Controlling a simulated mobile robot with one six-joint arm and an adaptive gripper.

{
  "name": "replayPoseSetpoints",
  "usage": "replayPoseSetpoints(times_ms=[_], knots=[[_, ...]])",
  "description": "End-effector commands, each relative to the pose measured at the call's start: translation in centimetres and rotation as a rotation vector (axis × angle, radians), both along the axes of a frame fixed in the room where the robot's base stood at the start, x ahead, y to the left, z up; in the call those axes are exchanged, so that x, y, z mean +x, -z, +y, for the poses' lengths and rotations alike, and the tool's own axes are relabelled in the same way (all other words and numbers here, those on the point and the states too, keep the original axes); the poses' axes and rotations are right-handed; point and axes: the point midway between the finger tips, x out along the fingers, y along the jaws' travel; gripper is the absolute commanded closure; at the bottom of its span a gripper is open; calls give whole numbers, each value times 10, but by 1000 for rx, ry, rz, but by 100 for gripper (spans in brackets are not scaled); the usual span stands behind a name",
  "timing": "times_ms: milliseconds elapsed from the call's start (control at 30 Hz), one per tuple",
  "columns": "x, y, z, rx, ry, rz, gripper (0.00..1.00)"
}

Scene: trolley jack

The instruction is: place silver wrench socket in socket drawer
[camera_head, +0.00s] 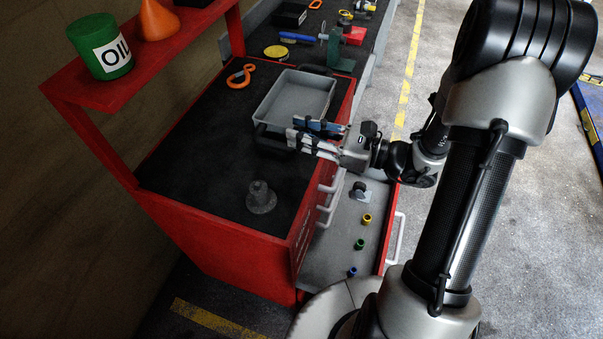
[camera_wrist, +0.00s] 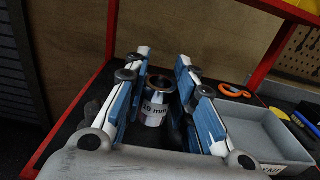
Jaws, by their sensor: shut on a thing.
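The silver wrench socket (camera_wrist: 157,102) bears a label that reads like "19 mm" and sits between the blue-padded fingers of my gripper (camera_wrist: 158,78) in the wrist view. My gripper is shut on it. In the head view my gripper (camera_head: 315,138) is above the red cabinet's right edge, beside the grey tray, and the socket is hard to make out between the fingers. The open socket drawer (camera_head: 330,243) lies lower, right of the cabinet. In it stand a grey-and-dark piece (camera_head: 359,192), a yellow socket (camera_head: 366,218), a green one (camera_head: 360,243) and a blue one (camera_head: 352,271).
The grey tray (camera_head: 265,104) and an orange hook (camera_head: 241,76) are on the black cabinet top (camera_head: 205,165). A grey flanged piece (camera_head: 260,197) stands nearer the front. A green oil can (camera_head: 104,47) and an orange cone (camera_head: 158,20) are on the red shelf.

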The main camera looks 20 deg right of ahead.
Motion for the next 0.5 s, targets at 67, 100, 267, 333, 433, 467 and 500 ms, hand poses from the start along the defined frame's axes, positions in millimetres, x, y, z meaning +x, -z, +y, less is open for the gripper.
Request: replayPoseSetpoints(times_ms=[67, 100, 267, 333, 433, 467, 500], knots=[[0, 28, 0, 4, 0, 4, 100], [0, 39, 0, 4, 0, 3, 100], [0, 77, 0, 3, 1, 0, 100], [0, 89, 0, 3, 1, 0, 100], [1, 98, 0, 1, 1, -2, 100], [1, 99, 0, 1, 1, -2, 100], [1, 101, 0, 0, 1, -3, 100]])
